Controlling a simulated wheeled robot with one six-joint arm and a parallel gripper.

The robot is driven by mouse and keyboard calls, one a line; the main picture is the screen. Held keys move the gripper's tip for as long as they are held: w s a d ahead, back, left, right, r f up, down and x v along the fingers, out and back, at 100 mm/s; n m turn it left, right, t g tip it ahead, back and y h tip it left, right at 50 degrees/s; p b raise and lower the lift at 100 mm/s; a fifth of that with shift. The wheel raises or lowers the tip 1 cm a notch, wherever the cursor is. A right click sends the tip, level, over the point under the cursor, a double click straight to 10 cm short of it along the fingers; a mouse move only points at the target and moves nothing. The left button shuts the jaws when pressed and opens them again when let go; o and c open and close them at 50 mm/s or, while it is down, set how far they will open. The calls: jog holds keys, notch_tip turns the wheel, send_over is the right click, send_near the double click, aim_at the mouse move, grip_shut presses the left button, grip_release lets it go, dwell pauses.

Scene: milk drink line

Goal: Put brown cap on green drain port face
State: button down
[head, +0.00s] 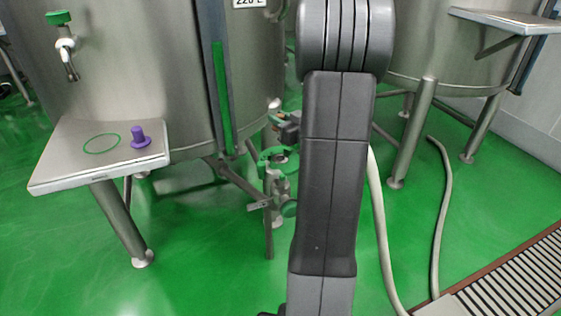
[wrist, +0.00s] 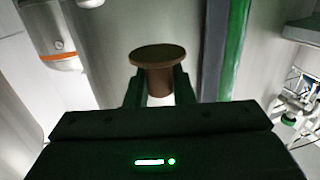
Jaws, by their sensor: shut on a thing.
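The brown cap (wrist: 158,56), a round disc with a narrower stem, is held between the two fingers of my gripper (wrist: 159,88) in the wrist view. The gripper is shut on it, and the cap's front is clear of any surface as far as I can tell. In the head view, my arm hides the cap and most of the gripper. Green-coloured valve and port fittings (head: 277,160) stand low by the tank, just left of my arm. Which part is the drain port face, I cannot tell. Small fittings (wrist: 300,105) show at right in the wrist view.
A steel shelf (head: 62,165) at left bears a purple cap (head: 139,138) and a green ring mark (head: 101,144). A steel tank (head: 150,70) stands behind. A pale hose (head: 440,220) lies right, near a floor grate (head: 520,277). Green floor is open in front.

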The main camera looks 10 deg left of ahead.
aim_at(280, 159)
notch_tip(280, 159, down, 10)
jog(key=b, duration=0.3)
jog(key=shift+r, duration=0.25)
jog(key=shift+b, duration=0.3)
jog(key=shift+s+f+b, duration=0.1)
jog(key=shift+f+b, duration=0.55)
jog(key=shift+f, duration=0.05)
jog(key=c, duration=1.3)
grip_release()
jog(key=shift+s+f, duration=0.1)
jog(key=shift+f, duration=0.05)
jog(key=shift+o, duration=0.2)
jog(key=shift+r+p, duration=0.8)
jog(key=shift+p, duration=0.1)
jog(key=p+v, duration=0.1)
jog(key=v, duration=1)
jog(key=shift+d+p, duration=0.4)
jog(key=shift+s+r, duration=0.1)
jog(key=shift+s, duration=0.05)
